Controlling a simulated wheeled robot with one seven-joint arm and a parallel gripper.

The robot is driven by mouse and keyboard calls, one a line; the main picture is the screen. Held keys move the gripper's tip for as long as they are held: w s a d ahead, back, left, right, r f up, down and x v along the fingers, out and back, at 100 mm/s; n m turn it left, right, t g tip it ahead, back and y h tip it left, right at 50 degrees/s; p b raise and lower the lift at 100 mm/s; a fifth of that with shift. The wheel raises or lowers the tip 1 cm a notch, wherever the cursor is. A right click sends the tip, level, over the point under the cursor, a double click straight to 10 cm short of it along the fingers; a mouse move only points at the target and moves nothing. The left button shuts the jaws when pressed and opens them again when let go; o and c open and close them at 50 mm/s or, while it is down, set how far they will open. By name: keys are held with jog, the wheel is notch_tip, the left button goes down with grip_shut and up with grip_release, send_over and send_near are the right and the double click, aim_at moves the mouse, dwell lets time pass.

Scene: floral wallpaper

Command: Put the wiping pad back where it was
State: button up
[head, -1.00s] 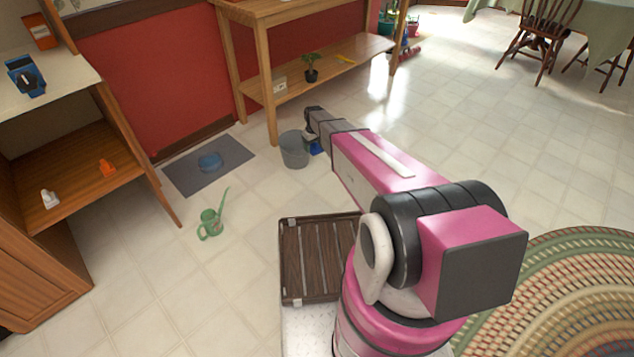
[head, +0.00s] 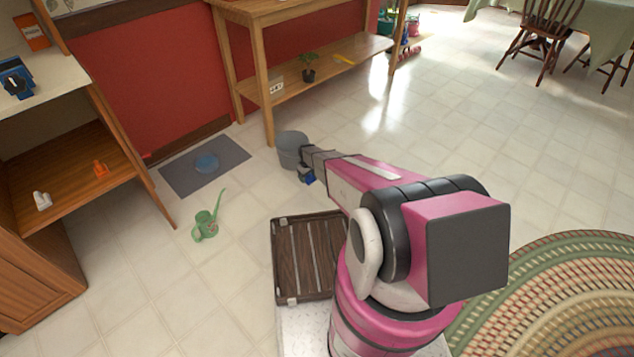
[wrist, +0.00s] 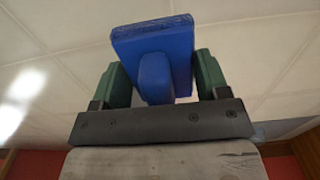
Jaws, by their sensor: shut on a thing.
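The blue wiping pad, a flat block with a blue grip, fills the top middle of the wrist view (wrist: 178,38). My gripper (wrist: 160,78) is shut on it, with a green finger on each side of the grip. In the head view, the pad (head: 306,177) shows as a small blue patch under my gripper (head: 307,165), above the floor just right of and nearer than the grey bucket (head: 290,150). My arm hides part of this area.
A grey mat (head: 228,154) with a round blue thing (head: 206,163) lies by the red wall. A green watering can (head: 206,226) stands on the floor. A wooden bench (head: 268,100) stands behind the bucket; shelves (head: 75,165) stand left.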

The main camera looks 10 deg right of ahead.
send_over(317, 183)
notch_tip(317, 183, down, 4)
jog(key=shift+s+d+f, duration=0.1)
jog(key=shift+s, duration=0.05)
jog(key=shift+f, duration=1.9)
jog(key=o, duration=0.9)
jog(key=shift+f, duration=0.15)
notch_tip(317, 183, up, 12)
jog(key=s+r+m, duration=0.3)
jog(key=s+r, duration=1.5)
jog(key=r, duration=0.3)
jog(key=s+r+m, duration=0.4)
jog(key=s+r, duration=1.5)
jog(key=r, duration=0.2)
jog(key=shift+s+r, duration=0.15)
jog(key=shift+r, duration=0.2)
